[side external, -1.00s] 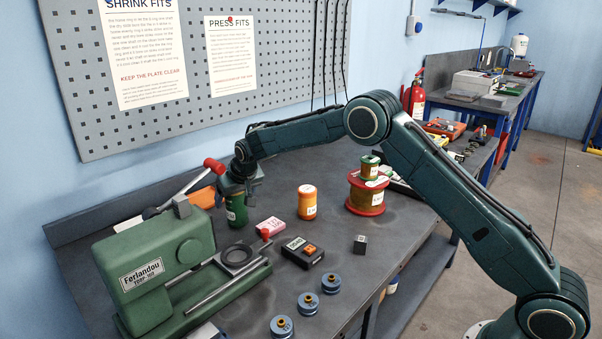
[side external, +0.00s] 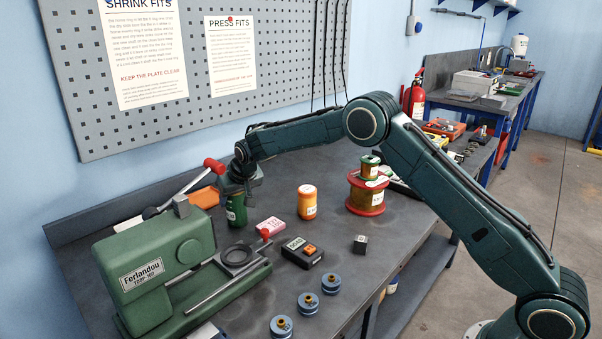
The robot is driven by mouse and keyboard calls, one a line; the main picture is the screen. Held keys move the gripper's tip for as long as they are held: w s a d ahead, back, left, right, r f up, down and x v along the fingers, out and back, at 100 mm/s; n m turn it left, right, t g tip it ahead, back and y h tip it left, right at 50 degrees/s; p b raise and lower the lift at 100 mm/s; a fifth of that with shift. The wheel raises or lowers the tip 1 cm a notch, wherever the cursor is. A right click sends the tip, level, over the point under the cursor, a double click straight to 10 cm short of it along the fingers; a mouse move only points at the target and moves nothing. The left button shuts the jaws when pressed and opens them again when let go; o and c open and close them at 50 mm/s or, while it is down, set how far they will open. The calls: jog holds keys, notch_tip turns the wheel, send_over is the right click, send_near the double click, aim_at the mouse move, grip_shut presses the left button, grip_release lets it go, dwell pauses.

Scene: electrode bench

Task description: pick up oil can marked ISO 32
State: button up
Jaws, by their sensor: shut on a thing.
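A dark green can (side external: 236,211) with a pale label stands upright behind the green press, at the left of the bench. My gripper (side external: 238,194) is over it from above, shut on its upper part. The fingers hide the can's top. The label is too small to read, so I cannot tell whether it says ISO 32. I cannot tell whether the can's base touches the bench. An orange can (side external: 307,203) with a white label stands apart to the right.
The green press (side external: 155,265) with its red-knobbed lever is close on the left. A pink box (side external: 270,225) and a black device (side external: 304,252) lie in front. A red-flanged spool (side external: 366,194) with a small green can (side external: 370,167) on top stands right. Blue pieces (side external: 308,304) line the front.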

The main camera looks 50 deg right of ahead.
jog(key=shift+r, duration=0.2)
jog(key=shift+r, duration=0.5)
jog(key=shift+d+r, duration=0.25)
jog(key=shift+r, duration=0.35)
jog(key=shift+d+r, duration=0.2)
jog(key=shift+r, duration=0.4)
jog(key=d, duration=1.7)
